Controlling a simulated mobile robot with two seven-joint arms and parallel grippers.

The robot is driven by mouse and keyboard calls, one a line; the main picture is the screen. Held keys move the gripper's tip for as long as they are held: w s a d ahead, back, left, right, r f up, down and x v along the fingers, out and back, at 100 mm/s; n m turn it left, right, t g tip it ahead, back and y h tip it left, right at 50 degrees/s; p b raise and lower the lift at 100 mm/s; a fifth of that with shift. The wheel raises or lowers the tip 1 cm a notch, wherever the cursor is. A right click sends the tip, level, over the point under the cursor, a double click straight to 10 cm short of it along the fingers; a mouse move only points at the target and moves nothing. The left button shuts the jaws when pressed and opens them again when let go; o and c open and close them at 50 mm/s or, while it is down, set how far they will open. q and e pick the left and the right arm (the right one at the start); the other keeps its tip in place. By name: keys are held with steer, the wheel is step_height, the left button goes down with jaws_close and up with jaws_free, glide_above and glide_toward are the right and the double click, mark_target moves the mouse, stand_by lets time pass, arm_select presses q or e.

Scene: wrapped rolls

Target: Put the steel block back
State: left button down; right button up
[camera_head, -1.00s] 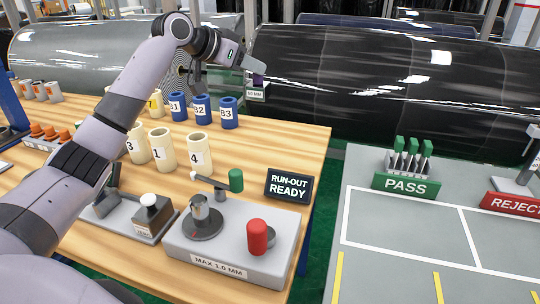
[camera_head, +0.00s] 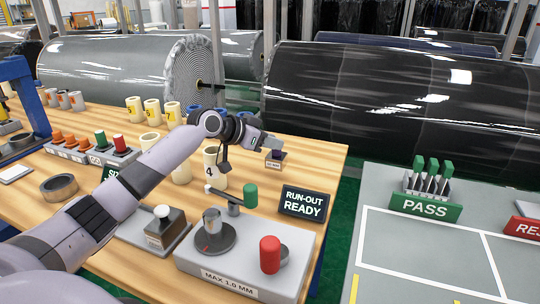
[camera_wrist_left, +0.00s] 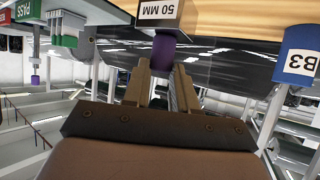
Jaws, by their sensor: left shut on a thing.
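The steel block is a small grey block marked 50 MM (camera_wrist_left: 160,12) with a purple grip (camera_wrist_left: 163,50). In the head view the block (camera_head: 273,163) is over the far right part of the wooden table (camera_head: 325,160). My left gripper (camera_head: 268,146) is shut on the purple grip, with the block beyond its fingertips. In the left wrist view the gripper's two fingers (camera_wrist_left: 163,68) are on either side of the purple grip. Whether the block touches the table is unclear. My right gripper is not in view.
A run-out gauge (camera_head: 205,262) with red and green knobs stands in front, beside a RUN-OUT READY sign (camera_head: 304,203). Cream tube 4 (camera_head: 214,170) stands close to my arm. A blue tube B3 (camera_wrist_left: 298,55) shows in the wrist view. A PASS rack (camera_head: 425,207) is at right.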

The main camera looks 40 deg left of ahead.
mark_target(273, 155)
arm_select(q)
step_height(273, 155, down, 4)
steer(key=shift+r, duration=0.1)
steer(key=c, duration=0.9)
jaws_free()
steer(key=shift+s, duration=0.15)
steer(key=b+v, duration=0.1)
steer(key=v, duration=1)
steer(key=shift+s, duration=0.35)
steer(key=shift+a+r, duration=0.15)
